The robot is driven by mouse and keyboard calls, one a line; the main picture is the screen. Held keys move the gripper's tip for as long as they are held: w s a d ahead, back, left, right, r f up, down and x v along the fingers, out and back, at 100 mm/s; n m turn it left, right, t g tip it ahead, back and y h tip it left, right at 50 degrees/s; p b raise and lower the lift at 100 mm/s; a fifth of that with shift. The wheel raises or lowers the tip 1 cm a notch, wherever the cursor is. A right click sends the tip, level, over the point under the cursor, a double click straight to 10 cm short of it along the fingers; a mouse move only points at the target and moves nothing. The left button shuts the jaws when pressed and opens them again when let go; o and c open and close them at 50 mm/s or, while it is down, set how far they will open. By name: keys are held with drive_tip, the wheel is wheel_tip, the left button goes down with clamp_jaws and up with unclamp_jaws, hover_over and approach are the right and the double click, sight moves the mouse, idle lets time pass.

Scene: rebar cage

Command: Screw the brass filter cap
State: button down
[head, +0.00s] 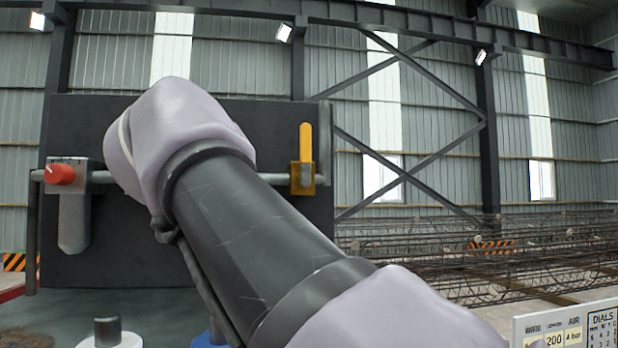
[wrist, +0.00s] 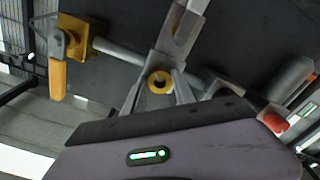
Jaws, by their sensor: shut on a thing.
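The brass filter cap shows in the wrist view as a small round brass piece (wrist: 159,81) with a dark centre. My gripper (wrist: 158,88) is shut on it, with grey fingers on both sides of the cap. A grey metal part with a brass-coloured spot (wrist: 181,22) extends beyond the cap, close to the pipe (wrist: 118,52). I cannot tell how the cap sits on its thread. In the head view my own arm covers the middle of the panel, so the cap and the gripper are hidden there.
A brass valve (head: 302,178) with a yellow lever (head: 306,142) sits on the pipe, right of my arm. A red knob (head: 60,174) is on the left, above a grey bowl (head: 74,222). The dark panel (head: 290,125) stands behind. Rebar cages (head: 470,250) lie right.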

drive_tip(key=shift+r, duration=0.2)
idle(0.3)
drive_tip(key=c, duration=1)
unclamp_jaws()
drive_tip(key=shift+f, duration=0.1)
drive_tip(key=shift+f, duration=0.1)
